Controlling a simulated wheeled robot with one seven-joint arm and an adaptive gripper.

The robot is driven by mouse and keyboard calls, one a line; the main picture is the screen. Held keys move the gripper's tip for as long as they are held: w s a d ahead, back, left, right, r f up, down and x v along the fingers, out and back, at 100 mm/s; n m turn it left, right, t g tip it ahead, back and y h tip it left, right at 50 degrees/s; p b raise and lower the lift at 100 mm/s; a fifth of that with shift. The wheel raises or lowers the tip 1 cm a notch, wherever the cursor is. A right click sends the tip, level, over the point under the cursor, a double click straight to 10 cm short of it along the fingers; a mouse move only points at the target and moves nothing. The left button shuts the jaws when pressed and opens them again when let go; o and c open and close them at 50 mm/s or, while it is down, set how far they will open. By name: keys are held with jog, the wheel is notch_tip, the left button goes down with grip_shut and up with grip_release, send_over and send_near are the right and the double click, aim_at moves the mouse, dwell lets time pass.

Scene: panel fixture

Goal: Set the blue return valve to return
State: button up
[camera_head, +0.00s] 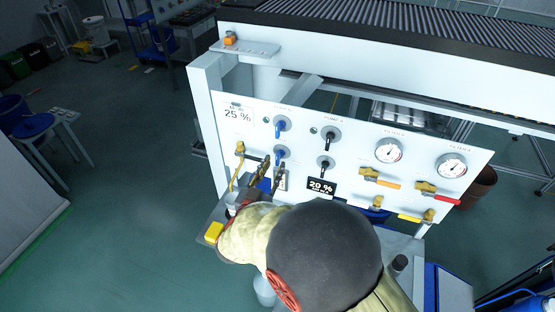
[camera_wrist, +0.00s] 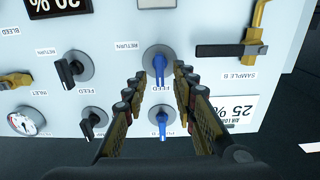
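Two blue-handled valves sit one above the other on the white panel. The lower one (camera_head: 281,153) is just beyond my gripper (camera_head: 272,170) in the head view. In the wrist view, which looks upside down, this valve (camera_wrist: 160,60) shows between and beyond my open fingers (camera_wrist: 157,78). Its blue handle points down in that picture, toward a FEED label (camera_wrist: 165,88); a RETURN label (camera_wrist: 127,45) is at its upper left. The fingers appear empty; I cannot tell whether they touch the handle. The other blue valve (camera_head: 280,126) also shows in the wrist view (camera_wrist: 161,120).
Black-handled valves (camera_head: 327,138) stand right of the blue ones. A yellow sample valve (camera_head: 240,150) is close left of my gripper. Gauges (camera_head: 389,150) and orange, red and yellow levers (camera_head: 444,198) are farther right. A 20% display (camera_head: 321,186) is low on the panel.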

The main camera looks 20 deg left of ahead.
aim_at(277, 161)
jog(key=shift+w+d, duration=0.2)
jog(key=shift+w, duration=1.9)
jog(key=shift+c, duration=0.2)
grip_shut()
